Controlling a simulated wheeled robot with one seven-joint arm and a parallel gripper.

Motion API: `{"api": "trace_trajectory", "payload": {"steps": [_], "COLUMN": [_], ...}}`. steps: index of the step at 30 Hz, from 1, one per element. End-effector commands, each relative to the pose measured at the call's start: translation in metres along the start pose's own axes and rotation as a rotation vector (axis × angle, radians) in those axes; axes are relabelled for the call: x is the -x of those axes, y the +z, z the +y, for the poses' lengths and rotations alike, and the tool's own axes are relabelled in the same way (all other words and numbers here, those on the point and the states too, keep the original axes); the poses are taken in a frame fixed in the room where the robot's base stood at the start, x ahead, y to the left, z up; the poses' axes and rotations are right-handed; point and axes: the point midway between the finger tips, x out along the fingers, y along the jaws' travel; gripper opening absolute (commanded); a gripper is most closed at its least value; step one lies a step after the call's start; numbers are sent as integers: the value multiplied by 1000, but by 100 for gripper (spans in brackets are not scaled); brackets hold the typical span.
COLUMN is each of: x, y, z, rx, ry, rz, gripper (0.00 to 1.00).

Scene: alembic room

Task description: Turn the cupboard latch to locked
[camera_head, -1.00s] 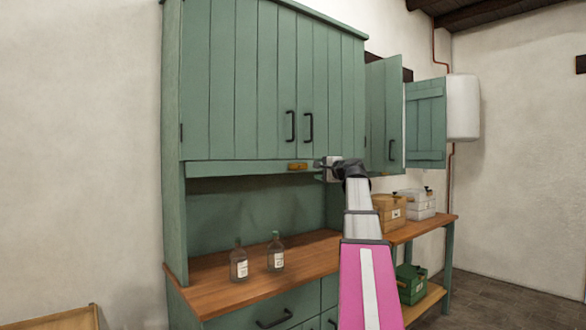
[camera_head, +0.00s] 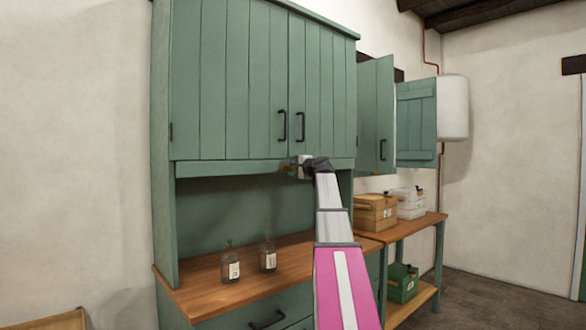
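The green cupboard (camera_head: 235,85) stands against the wall with both upper doors shut and two black handles at the middle. The small yellow-brown latch (camera_head: 285,167) sits on the rail just under the doors and lies roughly level. It is partly hidden by my gripper (camera_head: 297,168). My gripper is at the latch, at the end of my arm reaching up from below right. The fingers are small and partly hidden, so I cannot tell whether they are open or shut, or whether they touch the latch.
Two bottles (camera_head: 231,263) (camera_head: 268,254) stand on the wooden counter (camera_head: 200,293) below. To the right, a side table (camera_head: 425,226) carries a wooden box (camera_head: 375,213) and a white box (camera_head: 410,203), with a green box (camera_head: 402,283) underneath. A wall cabinet (camera_head: 415,122) has an open door.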

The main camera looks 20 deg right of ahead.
Motion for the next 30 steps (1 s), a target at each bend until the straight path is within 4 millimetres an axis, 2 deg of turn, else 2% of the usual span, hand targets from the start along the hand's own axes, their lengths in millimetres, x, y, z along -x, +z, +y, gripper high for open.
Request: {"api": "trace_trajectory", "payload": {"steps": [8, 9, 13, 14, 23, 30], "x": [-2, -2, -2, -2, -2, -1], "y": [0, 0, 0, 0, 0, 0], "z": [0, 0, 0, 0, 0, 0], "rx": [0, 0, 0, 0, -21, -131], "ry": [0, 0, 0, 0, 1, 1], "rz": [0, 0, 0, 0, 0, 0], "gripper": [55, 52, 10, 6, 6, 6]}}
